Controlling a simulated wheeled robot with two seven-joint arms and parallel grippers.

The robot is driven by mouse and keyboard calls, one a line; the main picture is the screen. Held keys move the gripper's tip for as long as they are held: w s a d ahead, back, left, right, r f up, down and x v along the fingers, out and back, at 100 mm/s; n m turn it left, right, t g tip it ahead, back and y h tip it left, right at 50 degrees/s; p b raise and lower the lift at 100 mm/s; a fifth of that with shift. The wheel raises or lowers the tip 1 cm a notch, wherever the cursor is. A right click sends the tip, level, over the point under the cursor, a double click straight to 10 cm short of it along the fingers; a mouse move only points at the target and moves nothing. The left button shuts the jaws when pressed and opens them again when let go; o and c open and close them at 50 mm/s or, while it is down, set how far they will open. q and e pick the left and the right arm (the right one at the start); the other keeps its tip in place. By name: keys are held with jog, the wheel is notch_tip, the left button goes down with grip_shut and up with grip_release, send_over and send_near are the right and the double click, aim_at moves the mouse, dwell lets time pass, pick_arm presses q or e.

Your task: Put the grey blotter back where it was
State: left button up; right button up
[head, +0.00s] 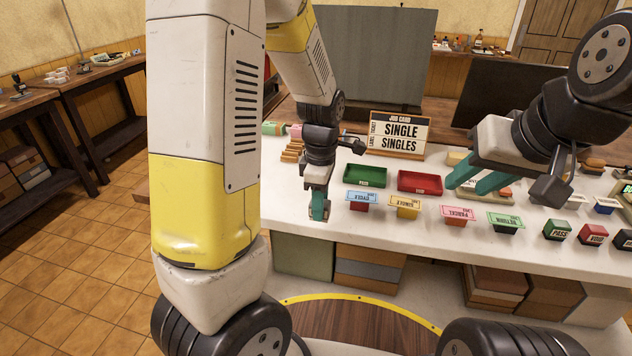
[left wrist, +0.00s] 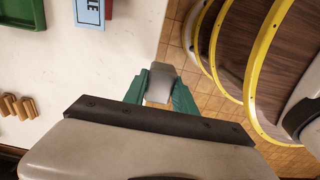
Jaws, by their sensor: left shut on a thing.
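My left gripper (head: 319,211) points down at the table's front edge, left of the stamps. In the left wrist view its green fingers are shut on a small grey piece (left wrist: 159,84), which looks like the grey blotter. The piece sits at the edge of the white tabletop, with floor visible beyond; I cannot tell whether it touches the table. In the head view it is mostly hidden by the fingers. My right gripper (head: 468,184) hangs above the table at the right, its teal fingers apart, and I see nothing between them.
A green tray (head: 367,179) and a red tray (head: 420,183) stand behind a row of labelled stamps, the blue one (head: 361,198) nearest my left gripper. A job card (head: 398,132) reads "SINGLE SINGLES". Wooden pieces (head: 292,151) lie at the left. White tabletop is bare around the left gripper.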

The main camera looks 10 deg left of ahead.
pick_arm(q)
jog(key=w+a, duration=0.1)
jog(key=w, duration=0.2)
jog(key=w+a, duration=0.2)
jog(key=w, duration=0.2)
jog(key=w+a+f, duration=0.1)
jog(key=w, duration=0.3)
jog(key=shift+a+f, duration=0.1)
jog(key=shift+a, duration=0.25)
jog(key=shift+f, duration=1.75)
jog(key=shift+f, duration=0.15)
jog(key=o, duration=1)
